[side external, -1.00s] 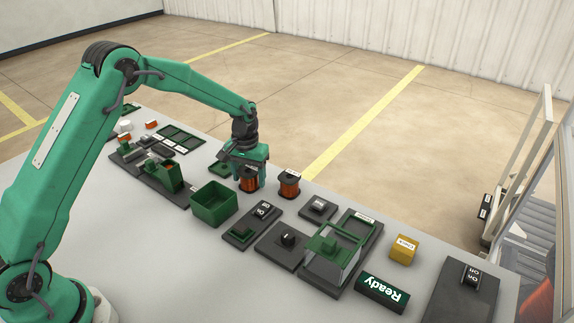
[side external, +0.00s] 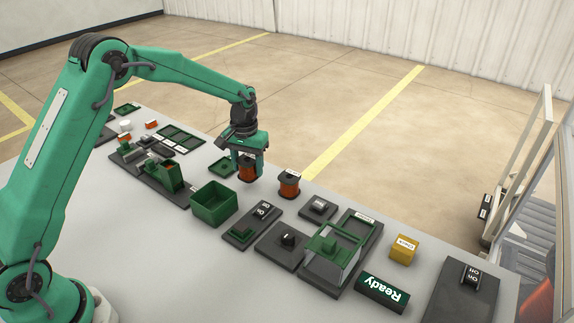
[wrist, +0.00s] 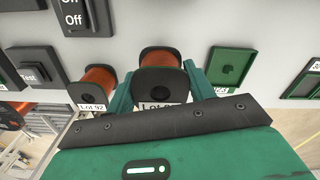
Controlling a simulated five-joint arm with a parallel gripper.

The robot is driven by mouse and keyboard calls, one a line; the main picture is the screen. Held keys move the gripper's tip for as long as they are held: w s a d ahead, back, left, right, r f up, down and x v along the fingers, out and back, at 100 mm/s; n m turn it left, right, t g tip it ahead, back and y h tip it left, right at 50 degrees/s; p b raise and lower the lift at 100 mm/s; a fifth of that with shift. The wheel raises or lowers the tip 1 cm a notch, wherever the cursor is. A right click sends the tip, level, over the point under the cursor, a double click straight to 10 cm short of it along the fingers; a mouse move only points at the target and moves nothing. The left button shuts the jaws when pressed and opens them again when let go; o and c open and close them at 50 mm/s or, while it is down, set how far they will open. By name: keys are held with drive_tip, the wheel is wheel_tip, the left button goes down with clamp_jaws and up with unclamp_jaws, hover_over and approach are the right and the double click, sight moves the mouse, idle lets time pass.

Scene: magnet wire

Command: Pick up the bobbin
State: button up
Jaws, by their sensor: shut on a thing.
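My gripper (side external: 248,166) is shut on a copper-orange bobbin (side external: 247,170) with dark end flanges, held upright and apparently just above the table. In the wrist view this bobbin (wrist: 160,82) sits between the two green fingers, and its label, starting "Lot", is partly hidden by my gripper's dark edge. A second, similar bobbin (side external: 289,184) stands on the table to the right. It also shows in the wrist view (wrist: 98,84), left of the held one, with a label reading "Lot 92".
A shallow green tray (side external: 222,167) lies just left of the held bobbin. An open green bin (side external: 213,204) stands in front. Switch blocks (side external: 262,212), a green-framed clear box (side external: 330,245), a yellow block (side external: 403,249) and a "Ready" sign (side external: 381,293) stand to the right.

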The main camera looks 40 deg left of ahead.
drive_tip(key=s+d+r, duration=0.5)
drive_tip(key=d+r, duration=0.2)
drive_tip(key=d, duration=0.3)
drive_tip(key=shift+s+r, duration=0.15)
drive_tip(key=shift+s, duration=0.2)
drive_tip(key=shift+d, duration=0.15)
drive_tip(key=w+d, duration=0.3)
drive_tip(key=d, duration=0.8)
drive_tip(key=w+d+f, duration=0.1)
drive_tip(key=w+d, duration=0.2)
drive_tip(key=d, duration=0.8)
drive_tip(key=shift+w, duration=0.4)
drive_tip(key=shift+d+f, duration=0.1)
drive_tip(key=shift+f, duration=0.05)
drive_tip(key=shift+f, duration=2.9)
drive_tip(key=shift+f, duration=1.05)
